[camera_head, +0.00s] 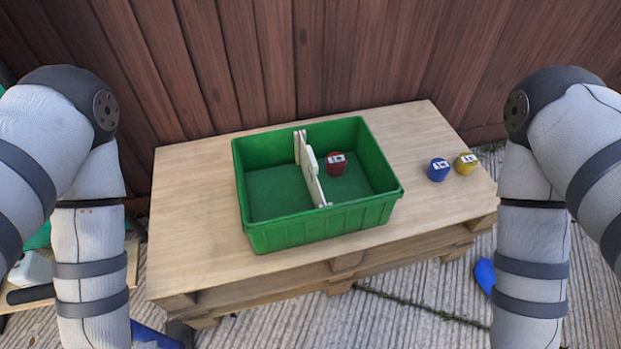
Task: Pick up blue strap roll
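The blue strap roll (438,170) stands on the wooden pallet table, to the right of the green crate. A yellow strap roll (465,163) stands close beside it on its right. A red strap roll (336,164) is inside the green crate (320,230), in the compartment right of the white divider (309,168). The left compartment looks empty. My two arms come down at the left and right sides of the view. Both grippers are outside the picture.
The wooden pallet table (190,220) has bare top on the left and at the right front. A brown plank fence (230,60) stands close behind it. Grooved concrete ground (390,310) lies in front. A blue object (485,276) lies on the ground, partly behind my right arm.

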